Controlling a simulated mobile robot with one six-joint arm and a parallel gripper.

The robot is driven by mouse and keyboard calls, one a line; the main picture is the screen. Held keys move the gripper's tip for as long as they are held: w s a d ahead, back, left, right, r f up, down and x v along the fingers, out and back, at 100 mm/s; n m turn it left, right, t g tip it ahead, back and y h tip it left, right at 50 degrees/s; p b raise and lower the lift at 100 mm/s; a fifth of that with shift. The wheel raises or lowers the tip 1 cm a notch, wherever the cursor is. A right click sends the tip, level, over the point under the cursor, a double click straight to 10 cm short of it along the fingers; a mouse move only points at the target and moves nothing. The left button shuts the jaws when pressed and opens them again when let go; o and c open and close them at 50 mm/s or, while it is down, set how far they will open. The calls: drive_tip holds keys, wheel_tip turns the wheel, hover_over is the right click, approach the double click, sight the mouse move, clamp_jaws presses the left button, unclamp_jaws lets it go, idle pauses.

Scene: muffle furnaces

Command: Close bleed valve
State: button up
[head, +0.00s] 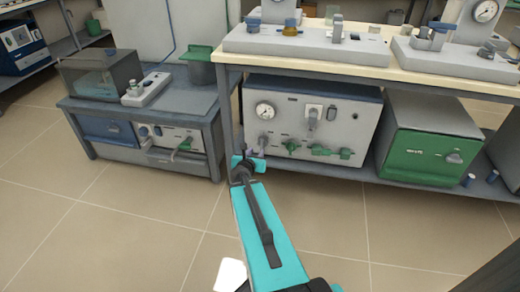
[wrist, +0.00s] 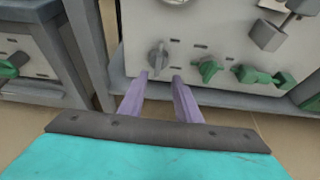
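A grey control box (head: 312,118) with a round pressure gauge (head: 265,110) stands on the lower shelf of the bench. Along its lower front are a grey knob (wrist: 158,56) and several green valve handles (wrist: 208,69); the green handles also show in the head view (head: 320,150). The labels are too small to read, so I cannot tell which is the bleed valve. My gripper (wrist: 158,76) has two purple fingers spread apart with nothing between them. They point at the panel just below the grey knob and appear short of it. In the head view the fingers are partly hidden by my wrist.
The shelf edge (wrist: 235,98) runs below the panel, and a bench leg (wrist: 88,45) stands close on the left. A green-fronted box (head: 432,150) is to the right. A low cart (head: 150,160) with another valve panel is to the left. The floor in front is clear.

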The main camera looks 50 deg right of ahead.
sight(262, 143)
drive_tip(key=shift+w+d+f+b, duration=0.25)
drive_tip(key=shift+d+f+b, duration=0.1)
drive_tip(key=shift+b, duration=0.95)
drive_tip(key=shift+b+x, duration=1.35)
drive_tip(key=shift+x, duration=4.1)
drive_tip(key=shift+d+r, duration=0.1)
drive_tip(key=shift+r, duration=0.1)
clamp_jaws()
drive_tip(key=shift+a, duration=0.5)
drive_tip(key=shift+d, duration=0.45)
